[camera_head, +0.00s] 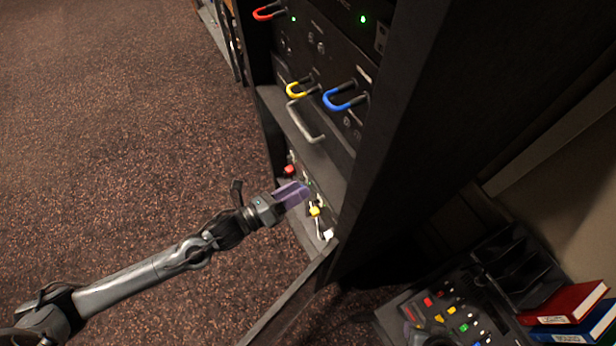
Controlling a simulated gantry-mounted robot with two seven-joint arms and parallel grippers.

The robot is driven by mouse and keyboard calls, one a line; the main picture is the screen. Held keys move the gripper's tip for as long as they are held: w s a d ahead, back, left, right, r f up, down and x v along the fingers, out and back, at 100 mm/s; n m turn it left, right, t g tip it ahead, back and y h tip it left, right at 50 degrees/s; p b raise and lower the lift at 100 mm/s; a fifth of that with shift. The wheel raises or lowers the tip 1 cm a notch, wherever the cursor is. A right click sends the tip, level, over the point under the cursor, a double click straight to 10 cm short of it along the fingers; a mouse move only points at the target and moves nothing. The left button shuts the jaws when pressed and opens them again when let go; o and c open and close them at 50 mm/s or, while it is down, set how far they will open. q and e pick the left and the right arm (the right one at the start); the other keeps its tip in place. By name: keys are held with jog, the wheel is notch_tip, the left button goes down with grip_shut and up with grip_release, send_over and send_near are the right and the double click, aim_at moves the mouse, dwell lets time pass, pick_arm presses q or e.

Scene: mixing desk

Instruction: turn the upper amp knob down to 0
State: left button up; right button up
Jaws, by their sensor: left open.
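A tall black rack (420,100) stands right of centre, its front facing left. Its upper units carry small dark round knobs (320,47), and more sit lower beside the blue handle (347,121). Their settings are too small to read, and I cannot tell which is the upper amp knob. My left gripper (294,193), with translucent purple fingers, is open at the lower rack section, in front of a panel with red (289,169) and yellow (314,211) parts. It hides part of that panel; I cannot tell whether it touches.
Red (268,13), yellow (297,91) and blue cable loops or handles and a grey bar handle (306,122) stick out from the rack. A mixer (450,316), a black tray (520,262) and red (564,303) and blue binders are at lower right. Carpet at left is clear.

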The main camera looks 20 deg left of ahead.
pick_arm(q)
jog(key=w+a+f+m+g+h+b, duration=0.1)
jog(key=w+a+f+m+h+b, duration=0.1)
jog(key=w+a+f+m+b, duration=0.55)
jog(key=b+x, duration=0.1)
jog(key=x, duration=0.7)
jog(key=shift+d+b, duration=0.25)
jog(key=shift+b, duration=0.1)
pick_arm(e)
notch_tip(320, 180, down, 12)
pick_arm(q)
jog(key=shift+w, duration=0.1)
jog(key=shift+c, duration=0.4)
grip_shut()
